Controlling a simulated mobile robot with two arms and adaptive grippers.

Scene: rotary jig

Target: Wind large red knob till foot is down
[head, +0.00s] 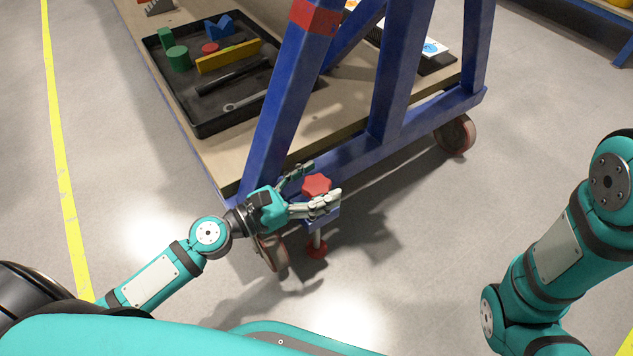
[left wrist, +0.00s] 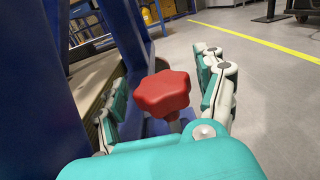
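The large red knob (head: 316,185) is star-shaped and sits on top of a threaded shaft at the lower corner of the blue frame (head: 275,120). The red foot (head: 317,250) is at the bottom of the shaft, close to the floor; I cannot tell whether it touches. My left gripper (head: 318,184) is open, with its fingers on either side of the knob. In the left wrist view the knob (left wrist: 163,93) stands between the spread fingers, with a visible gap on the right finger's side. My right arm shows at the right, but its gripper is out of view.
A caster wheel (head: 272,251) stands just left of the foot, and another wheel (head: 455,134) is at the far right of the frame. A black tray (head: 205,125) with coloured blocks lies on the wooden deck. The floor right of the knob is clear.

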